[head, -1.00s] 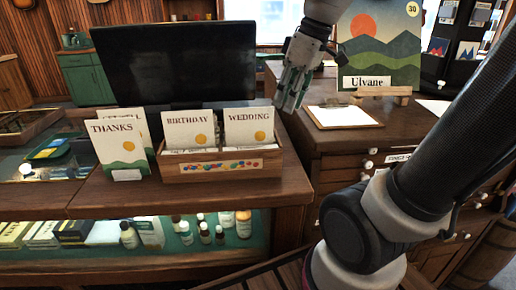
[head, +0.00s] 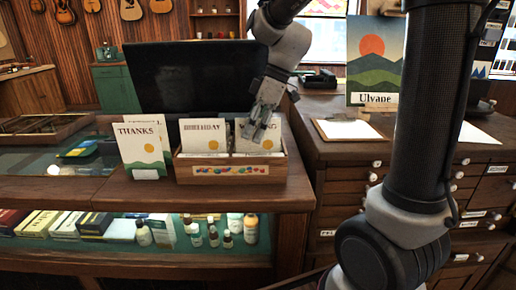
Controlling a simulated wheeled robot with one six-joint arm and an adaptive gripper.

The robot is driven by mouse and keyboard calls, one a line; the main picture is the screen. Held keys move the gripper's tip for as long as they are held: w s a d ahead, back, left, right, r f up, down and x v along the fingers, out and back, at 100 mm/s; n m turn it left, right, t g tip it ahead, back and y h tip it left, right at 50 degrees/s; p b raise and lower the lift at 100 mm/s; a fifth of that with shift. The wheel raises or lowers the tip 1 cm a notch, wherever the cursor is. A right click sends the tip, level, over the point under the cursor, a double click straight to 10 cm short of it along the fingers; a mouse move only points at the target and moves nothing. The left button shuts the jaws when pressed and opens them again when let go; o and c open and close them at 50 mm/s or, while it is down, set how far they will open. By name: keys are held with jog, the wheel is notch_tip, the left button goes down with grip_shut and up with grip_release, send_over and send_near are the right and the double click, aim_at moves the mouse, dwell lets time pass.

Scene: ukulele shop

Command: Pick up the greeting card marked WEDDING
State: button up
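The WEDDING card (head: 272,137) is white with an orange sun. It stands in the right part of a wooden card box (head: 231,172) on the counter. My gripper (head: 254,134) is at the card's top edge and hides most of its lettering; only the last letters show at the right. The fingers look spread, and I cannot tell whether they touch the card. The BIRTHDAY card (head: 203,137) stands in the left part of the same box. The THANKS card (head: 142,143) stands apart, left of the box.
A dark monitor (head: 190,78) stands close behind the box. Bottles (head: 250,226) stand under the counter's glass front. The counter left of the THANKS card has free room.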

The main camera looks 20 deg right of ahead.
jog(key=shift+a+f, duration=0.2)
jog(key=shift+f, duration=0.25)
jog(key=shift+f, duration=0.25)
dwell(0.4)
grip_shut()
